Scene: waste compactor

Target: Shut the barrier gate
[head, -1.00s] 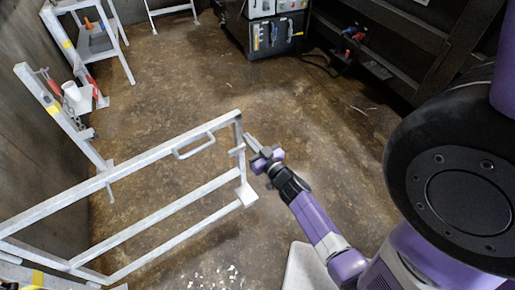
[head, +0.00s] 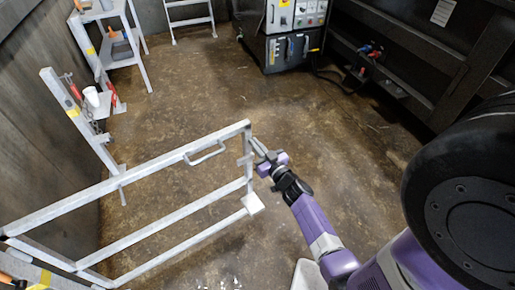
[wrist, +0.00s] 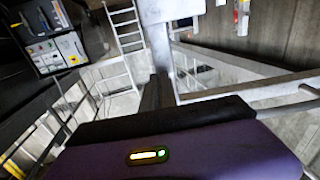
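The barrier gate is a pale grey metal frame (head: 130,178) with several rails, in the left half of the head view. A looped handle (head: 205,153) sits near the free end of its top rail. In the wrist view the pale end of the gate (wrist: 166,50) is close ahead. Whether the fingers are closed is hidden.
A shelf stand (head: 112,40) and a stepladder (head: 190,14) stand at the back left. A dark control cabinet (head: 285,40) with a hanging cable stands at the back. A dark machine wall lies to the right. The brown floor (head: 190,90) beyond the gate is clear.

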